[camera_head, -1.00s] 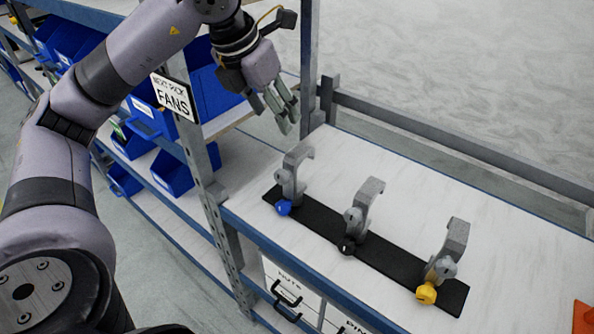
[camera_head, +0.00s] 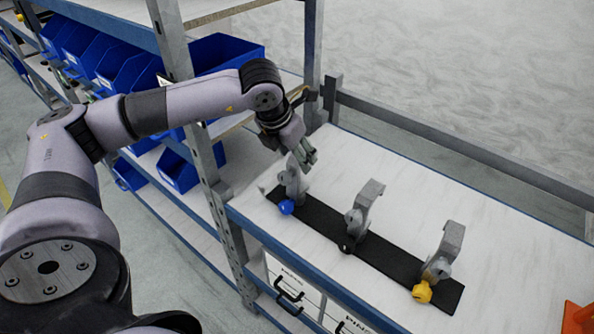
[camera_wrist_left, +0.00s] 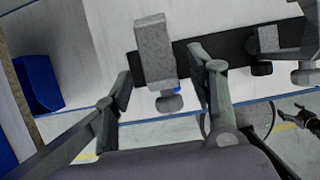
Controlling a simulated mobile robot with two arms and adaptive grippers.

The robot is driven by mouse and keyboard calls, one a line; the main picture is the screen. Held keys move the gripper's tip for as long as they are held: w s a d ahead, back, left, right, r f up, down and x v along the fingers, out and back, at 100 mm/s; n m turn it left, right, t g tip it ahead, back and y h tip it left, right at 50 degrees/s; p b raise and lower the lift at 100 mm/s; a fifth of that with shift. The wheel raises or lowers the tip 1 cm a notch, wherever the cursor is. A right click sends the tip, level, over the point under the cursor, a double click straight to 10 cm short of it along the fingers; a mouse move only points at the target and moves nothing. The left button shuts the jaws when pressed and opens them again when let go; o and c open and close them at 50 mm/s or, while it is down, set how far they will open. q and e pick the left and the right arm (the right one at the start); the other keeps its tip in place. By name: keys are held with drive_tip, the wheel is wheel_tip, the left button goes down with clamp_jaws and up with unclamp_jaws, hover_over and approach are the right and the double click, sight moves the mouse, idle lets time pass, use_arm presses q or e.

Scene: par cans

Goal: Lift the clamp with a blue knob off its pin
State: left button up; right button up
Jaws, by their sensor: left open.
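The clamp with the blue knob (camera_head: 290,184) stands upright at the left end of a black strip (camera_head: 325,222) on the white bench top. Its blue knob (camera_head: 286,207) sits low on the near side. My left gripper (camera_head: 308,160) is just above and behind this clamp, pointing down at its top. In the left wrist view the gripper is open (camera_wrist_left: 165,85), and the grey clamp (camera_wrist_left: 155,52) shows between its two fingers, with a sliver of blue knob. I cannot tell if a finger touches it. The pin is hidden.
A clamp with a black knob (camera_head: 362,212) and one with a yellow knob (camera_head: 442,258) stand further right on the strip. A shelf post (camera_head: 205,165) and blue bins (camera_head: 175,172) are on the left. A rail (camera_head: 450,138) runs behind the bench. An orange object (camera_head: 577,318) is at the right edge.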

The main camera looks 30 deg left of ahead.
use_arm(q)
drive_tip(key=shift+x, duration=1.1)
drive_tip(key=shift+r, duration=0.1)
clamp_jaws()
